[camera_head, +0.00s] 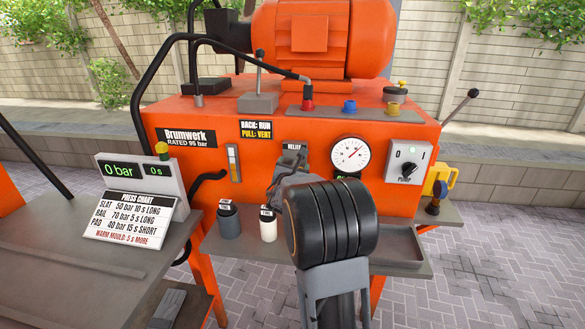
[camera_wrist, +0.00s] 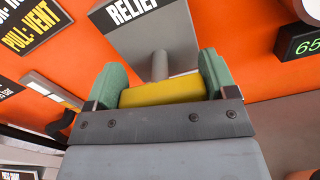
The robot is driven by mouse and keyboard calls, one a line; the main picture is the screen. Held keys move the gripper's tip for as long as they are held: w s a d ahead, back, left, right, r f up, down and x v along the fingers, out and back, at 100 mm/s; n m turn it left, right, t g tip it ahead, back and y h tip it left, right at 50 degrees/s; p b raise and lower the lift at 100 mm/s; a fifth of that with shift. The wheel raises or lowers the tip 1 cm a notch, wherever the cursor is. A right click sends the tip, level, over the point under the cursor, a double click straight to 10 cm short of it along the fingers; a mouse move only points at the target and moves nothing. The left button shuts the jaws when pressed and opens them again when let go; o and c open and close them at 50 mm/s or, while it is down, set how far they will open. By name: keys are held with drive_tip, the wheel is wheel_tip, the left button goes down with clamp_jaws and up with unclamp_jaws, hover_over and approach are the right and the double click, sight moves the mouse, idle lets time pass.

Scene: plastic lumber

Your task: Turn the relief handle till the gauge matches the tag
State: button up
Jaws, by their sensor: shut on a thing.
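The relief handle, a yellow bar (camera_wrist: 162,92) on a grey stem, sits under the grey RELIEF block (camera_wrist: 155,30) in the wrist view. My gripper (camera_wrist: 161,85) is shut on it, with green finger pads at both ends of the bar. In the head view the RELIEF label (camera_head: 293,147) shows, but my arm hides the handle. The round white gauge (camera_head: 350,154) has a red needle pointing up and right; its numbers are too small to read. A dark display (camera_wrist: 303,45) reads 65 in green, cut off at the edge. I cannot tell which label is the tag.
The press chart (camera_head: 130,217) lists SLAT, RAIL and PAD settings, below a display (camera_head: 138,170) reading 0 bar, 0 s. Grey (camera_head: 228,222) and white (camera_head: 267,225) canisters stand left of my arm. A pump switch (camera_head: 407,162) is right of the gauge. A lever (camera_head: 259,75) stands on top.

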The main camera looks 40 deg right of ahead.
drive_tip(key=shift+n, duration=0.3)
drive_tip(key=n, duration=0.3)
drive_tip(key=shift+b, duration=0.35)
drive_tip(key=n, duration=0.3)
drive_tip(key=shift+n, duration=0.4)
drive_tip(key=n, duration=0.4)
drive_tip(key=shift+p, duration=0.4)
drive_tip(key=shift+n+p, duration=0.35)
drive_tip(key=shift+n, duration=0.95)
drive_tip(key=o, duration=0.8)
drive_tip(key=shift+o, duration=0.2)
drive_tip(key=shift+s+a, duration=0.1)
